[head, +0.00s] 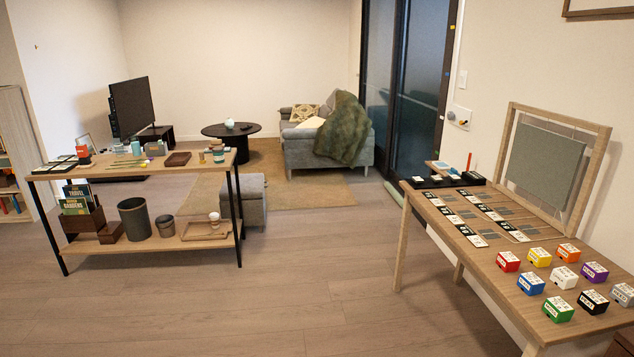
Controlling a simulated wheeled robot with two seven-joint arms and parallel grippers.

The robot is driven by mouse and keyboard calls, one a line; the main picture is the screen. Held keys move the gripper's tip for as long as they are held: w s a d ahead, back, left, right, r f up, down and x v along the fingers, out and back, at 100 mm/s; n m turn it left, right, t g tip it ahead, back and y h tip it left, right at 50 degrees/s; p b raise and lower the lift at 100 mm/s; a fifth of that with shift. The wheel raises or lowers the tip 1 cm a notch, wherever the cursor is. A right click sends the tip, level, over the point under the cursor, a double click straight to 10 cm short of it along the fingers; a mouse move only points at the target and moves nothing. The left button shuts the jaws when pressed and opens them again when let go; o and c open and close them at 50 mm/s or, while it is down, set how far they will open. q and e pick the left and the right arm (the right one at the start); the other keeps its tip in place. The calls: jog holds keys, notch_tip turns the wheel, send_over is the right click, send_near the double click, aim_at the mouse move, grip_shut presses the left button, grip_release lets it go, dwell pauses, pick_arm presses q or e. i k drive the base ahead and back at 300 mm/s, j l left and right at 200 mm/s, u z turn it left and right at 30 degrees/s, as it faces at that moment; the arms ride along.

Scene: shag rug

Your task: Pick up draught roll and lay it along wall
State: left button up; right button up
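A pale green roll (393,193), which looks like the draught roll, lies on the wood floor near the dark glass sliding door. Its near end is partly hidden behind the table on the right. The beige wall (530,60) runs along the right side, beyond that table. Neither of my grippers shows in the head view.
A wooden table (455,262) with cards and several coloured boxes stands at right. A console table (110,180) stands at left. A grey sofa (303,150) with a green throw stands behind, on a tan rug (310,195). The middle floor (310,270) is clear.

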aim_at(396, 195)
jog(key=i, duration=2.15)
jog(key=i+z, duration=0.1)
jog(key=i, duration=0.45)
jog(key=i+j, duration=0.1)
jog(key=i, duration=0.4)
jog(key=i+j+z, duration=0.15)
jog(key=i, duration=0.4)
jog(key=i+j, duration=0.1)
jog(key=i, duration=0.45)
jog(key=i+z, duration=0.25)
jog(key=i, duration=0.25)
jog(key=i+z, duration=0.2)
jog(key=i, duration=0.3)
jog(key=i+j+z, duration=0.1)
jog(key=i+z, duration=0.15)
jog(key=i, duration=0.25)
jog(key=i+j+z, duration=0.25)
jog(key=i, duration=0.25)
jog(key=i+j+z, duration=0.25)
jog(key=i, duration=0.2)
jog(key=i+j+z, duration=0.1)
jog(key=i, duration=0.35)
jog(key=i+j+z, duration=0.15)
jog(key=i, duration=0.25)
jog(key=i+j+z, duration=0.1)
jog(key=i, duration=0.3)
jog(key=j, duration=0.1)
